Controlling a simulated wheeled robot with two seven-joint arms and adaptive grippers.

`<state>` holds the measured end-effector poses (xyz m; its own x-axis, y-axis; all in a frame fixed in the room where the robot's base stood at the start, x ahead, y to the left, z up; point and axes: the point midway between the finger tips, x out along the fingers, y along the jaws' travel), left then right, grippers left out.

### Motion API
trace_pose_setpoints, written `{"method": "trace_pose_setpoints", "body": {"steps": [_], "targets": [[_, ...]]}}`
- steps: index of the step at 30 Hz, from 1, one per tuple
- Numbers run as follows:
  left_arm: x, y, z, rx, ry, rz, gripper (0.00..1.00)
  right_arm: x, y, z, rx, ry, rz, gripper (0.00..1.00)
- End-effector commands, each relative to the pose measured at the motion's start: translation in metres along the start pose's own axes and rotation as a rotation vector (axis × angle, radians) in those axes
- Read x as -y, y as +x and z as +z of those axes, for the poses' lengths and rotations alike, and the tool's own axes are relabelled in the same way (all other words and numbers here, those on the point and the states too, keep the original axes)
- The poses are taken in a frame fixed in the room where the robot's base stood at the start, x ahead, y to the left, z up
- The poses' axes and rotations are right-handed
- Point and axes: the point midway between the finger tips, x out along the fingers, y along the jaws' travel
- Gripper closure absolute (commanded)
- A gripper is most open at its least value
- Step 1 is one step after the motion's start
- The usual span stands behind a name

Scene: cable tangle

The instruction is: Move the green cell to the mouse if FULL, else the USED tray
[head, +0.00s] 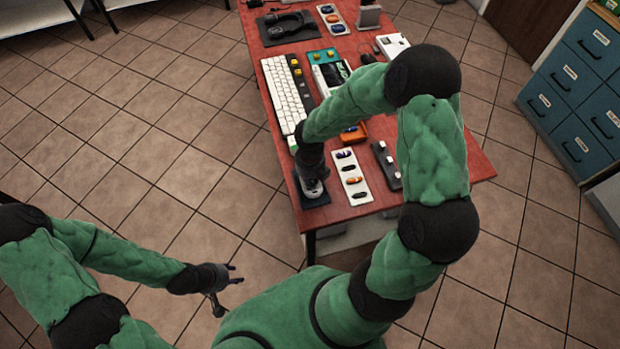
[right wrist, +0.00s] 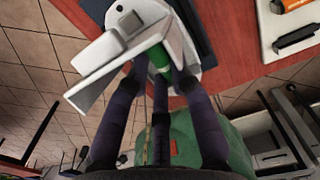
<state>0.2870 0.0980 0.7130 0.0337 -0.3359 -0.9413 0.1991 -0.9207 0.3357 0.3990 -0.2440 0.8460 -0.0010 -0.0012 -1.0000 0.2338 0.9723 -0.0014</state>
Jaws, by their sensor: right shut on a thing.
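My right gripper (head: 312,176) reaches down at the near left corner of the red table. In the right wrist view its fingers (right wrist: 158,78) are shut on the green cell (right wrist: 153,60), partly hidden between them. The cell is at the white and grey mouse (right wrist: 125,22), which lies by a dark pad (head: 315,199). I cannot tell whether the cell is seated in the mouse or just above it. No FULL or USED marking on the cell is readable. My left gripper (head: 234,275) is open and empty, over the floor left of the table.
A white strip (head: 363,197) with several small items lies right of the mouse. A black power strip (head: 386,165) and an orange tray (head: 354,133) are beyond it. A white keyboard (head: 283,92) lies along the left edge. Blue drawers (head: 577,90) stand at right.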

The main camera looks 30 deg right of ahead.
Motion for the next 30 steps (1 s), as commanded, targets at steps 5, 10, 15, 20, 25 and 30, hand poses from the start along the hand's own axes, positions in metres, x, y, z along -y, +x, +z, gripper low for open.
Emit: {"method": "trace_pose_setpoints", "body": {"steps": [5, 10, 15, 20, 25, 30], "targets": [[0.0004, 0.0011, 0.0, 0.0, 0.0, 0.0, 0.6, 0.0001, 0.0022, 0.0, 0.0, 0.0, 0.0, 1.0], [0.0007, 0.002, -0.0001, 0.0, 0.0, 0.0, 0.6, 0.0001, 0.0039, 0.0001, 0.0, 0.0, 0.0, 1.0], [0.001, 0.0028, -0.0001, 0.0, 0.0, 0.0, 0.6, 0.0001, 0.0056, 0.0001, 0.0, 0.0, 0.0, 1.0], [0.0009, 0.0026, -0.0001, 0.0, 0.0, 0.0, 0.6, 0.0001, 0.0056, 0.0001, 0.0, 0.0, 0.0, 1.0], [0.0009, 0.0026, -0.0001, 0.0, 0.0, 0.0, 0.6, 0.0001, 0.0055, 0.0001, 0.0, 0.0, 0.0, 0.76], [0.0008, 0.0021, -0.0001, 0.0, 0.0, 0.0, 0.6, 0.0001, 0.005, 0.0, 0.0, 0.0, 0.0, 0.76]]}}
